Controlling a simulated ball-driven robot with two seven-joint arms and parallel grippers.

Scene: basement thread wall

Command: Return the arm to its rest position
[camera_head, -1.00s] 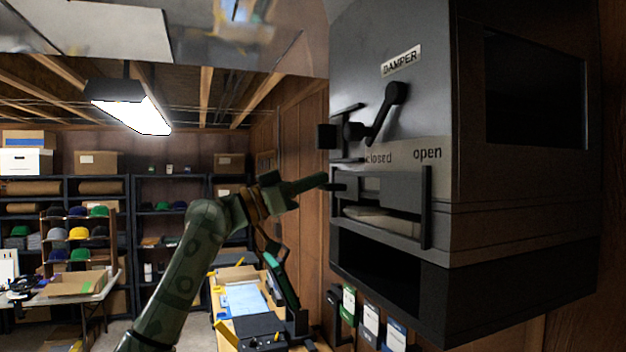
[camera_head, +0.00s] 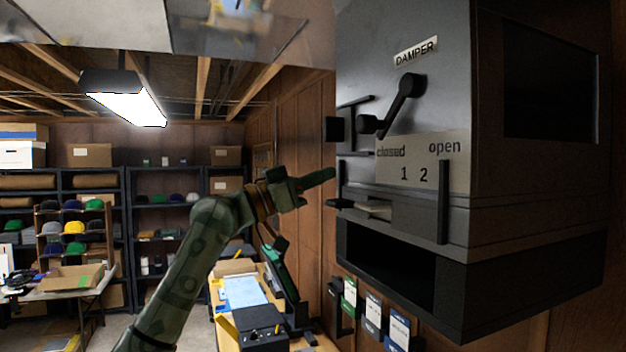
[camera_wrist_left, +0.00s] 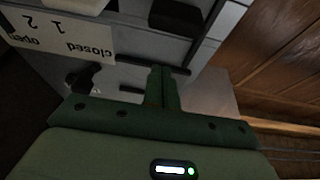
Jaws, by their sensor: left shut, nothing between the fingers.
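My left arm rises from the bottom of the head view, its green camouflage links bent at the elbow. My left gripper (camera_head: 320,178) is shut and empty, pointing right, just left of the dark wall box (camera_head: 455,100). I cannot tell exactly how far the fingertips are from the box. My right gripper is not in view.
The box carries a damper lever (camera_head: 402,103) and a slot with a pale piece (camera_head: 372,207) in it. Below the arm stands a workbench with a blue sheet (camera_head: 243,291). Shelves (camera_head: 165,215) line the back wall. A lit lamp (camera_head: 125,100) hangs at upper left.

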